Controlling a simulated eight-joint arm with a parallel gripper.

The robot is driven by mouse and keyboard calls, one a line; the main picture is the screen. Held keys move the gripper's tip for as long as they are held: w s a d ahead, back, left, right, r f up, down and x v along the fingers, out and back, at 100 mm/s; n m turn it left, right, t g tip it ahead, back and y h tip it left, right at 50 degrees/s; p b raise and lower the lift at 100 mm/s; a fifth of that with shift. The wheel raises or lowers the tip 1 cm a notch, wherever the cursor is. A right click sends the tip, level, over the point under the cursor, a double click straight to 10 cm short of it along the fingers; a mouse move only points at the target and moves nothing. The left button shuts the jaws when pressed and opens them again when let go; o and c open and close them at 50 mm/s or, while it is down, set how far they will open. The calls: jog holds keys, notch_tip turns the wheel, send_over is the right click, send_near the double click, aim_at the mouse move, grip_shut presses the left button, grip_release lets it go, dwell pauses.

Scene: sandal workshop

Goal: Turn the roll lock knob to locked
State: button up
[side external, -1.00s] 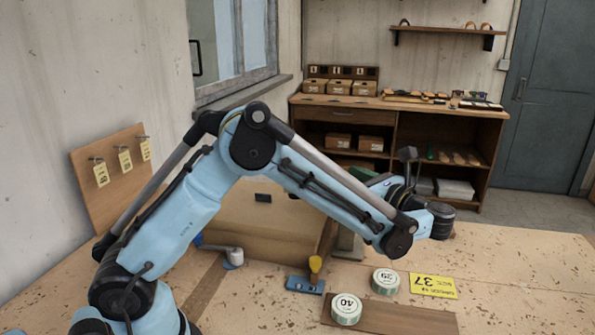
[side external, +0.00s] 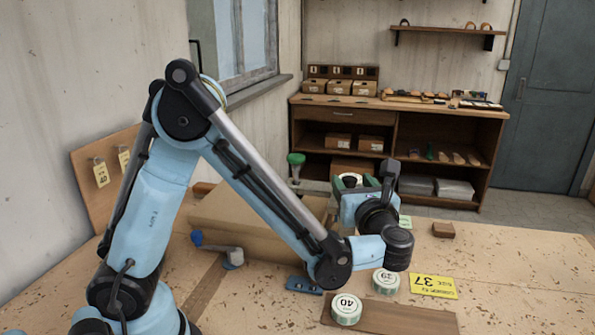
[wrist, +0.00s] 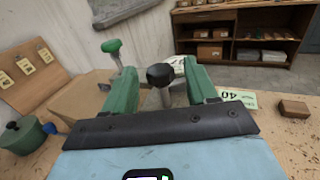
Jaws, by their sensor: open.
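My gripper (wrist: 159,68) has two green fingers and is open. In the wrist view a black lobed knob (wrist: 160,76) on a short metal post stands between the fingers, which lie to its left and right; I take it for the roll lock knob. I see no clear gap or contact at its far side, and no lock marking can be read. In the side view my gripper (side external: 352,182) is beyond the brown box, partly hidden by my wrist. A dark top (side external: 350,181) shows between the fingers there.
A green-knobbed lever (side external: 296,160) rises left of the gripper and shows in the wrist view (wrist: 111,46). A brown box (side external: 240,217), a blue-knobbed crank (side external: 197,238), two round tins and a yellow card (side external: 434,286) are on the bench. A small brown block (side external: 443,230) lies at right.

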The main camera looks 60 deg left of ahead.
jog(key=s+d+r, duration=0.4)
jog(key=d, duration=0.5)
jog(key=s+a+f+n+g+h, duration=0.2)
jog(key=a+n+h, duration=0.6)
jog(key=n+h, duration=0.1)
jog(key=s+d+r+n+t+h, duration=0.25)
jog(key=s+n+h, duration=0.45)
jog(key=n, duration=0.7)
notch_tip(320, 180, down, 10)
jog(key=shift+w+f+h, duration=0.15)
jog(key=shift+w+h, duration=0.15)
jog(key=shift+w, duration=0.1)
